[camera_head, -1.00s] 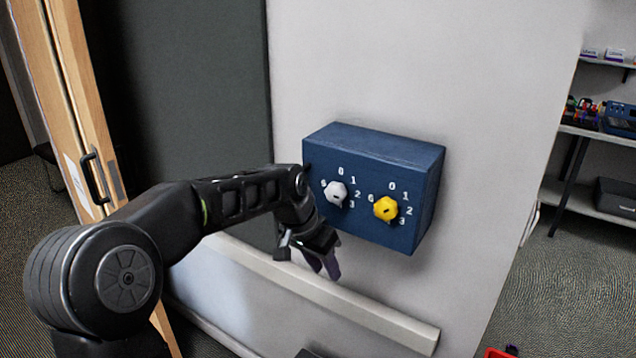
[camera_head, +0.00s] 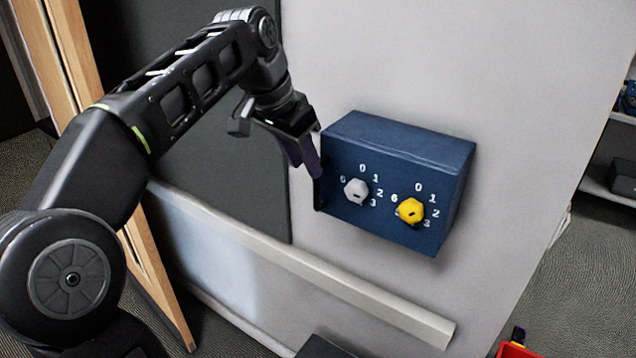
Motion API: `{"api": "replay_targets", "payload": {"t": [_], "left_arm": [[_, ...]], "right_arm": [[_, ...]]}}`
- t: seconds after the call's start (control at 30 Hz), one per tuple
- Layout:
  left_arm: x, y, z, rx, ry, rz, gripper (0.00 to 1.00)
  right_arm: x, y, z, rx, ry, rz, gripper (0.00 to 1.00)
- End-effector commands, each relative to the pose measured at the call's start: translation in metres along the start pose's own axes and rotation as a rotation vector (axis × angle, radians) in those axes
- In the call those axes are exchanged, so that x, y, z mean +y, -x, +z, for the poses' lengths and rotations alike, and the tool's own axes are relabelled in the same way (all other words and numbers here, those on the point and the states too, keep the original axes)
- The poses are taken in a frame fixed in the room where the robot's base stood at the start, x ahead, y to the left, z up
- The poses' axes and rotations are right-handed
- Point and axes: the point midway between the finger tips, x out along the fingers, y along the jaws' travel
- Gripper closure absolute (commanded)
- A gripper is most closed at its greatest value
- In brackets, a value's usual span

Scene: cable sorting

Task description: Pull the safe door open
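The safe (camera_head: 392,185) is a dark blue box fixed on the pale wall. Its front has a silver dial (camera_head: 356,191) on the left and a yellow dial (camera_head: 410,211) on the right, with white numbers around them. The door looks closed. A narrow dark part (camera_head: 318,192) shows at the front's left edge. My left gripper (camera_head: 306,172) is at the safe's upper left side, fingers pointing down beside that edge. Its fingers overlap in this view, so their opening and any contact with the safe are unclear. My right gripper is not in view.
A pale ledge (camera_head: 330,285) runs along the wall below the safe. A dark grey panel (camera_head: 215,165) is to the left, beside a wooden door frame (camera_head: 75,45). Shelves (camera_head: 612,185) stand at the far right. A red item (camera_head: 515,351) is at the bottom right.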

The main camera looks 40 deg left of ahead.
Motion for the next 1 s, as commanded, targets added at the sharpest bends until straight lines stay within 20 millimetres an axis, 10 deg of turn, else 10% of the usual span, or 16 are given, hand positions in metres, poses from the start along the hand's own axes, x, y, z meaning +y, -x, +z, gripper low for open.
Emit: {"api": "replay_targets", "payload": {"t": [0.67,1.0], "left_arm": [[0.0,-0.074,0.0,-0.004,0.0,0.002,0.66],[0.0,-0.079,0.0,-0.001,0.0,0.001,0.66]], "right_arm": [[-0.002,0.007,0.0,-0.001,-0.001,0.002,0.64],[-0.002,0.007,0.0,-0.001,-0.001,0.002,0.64]]}}
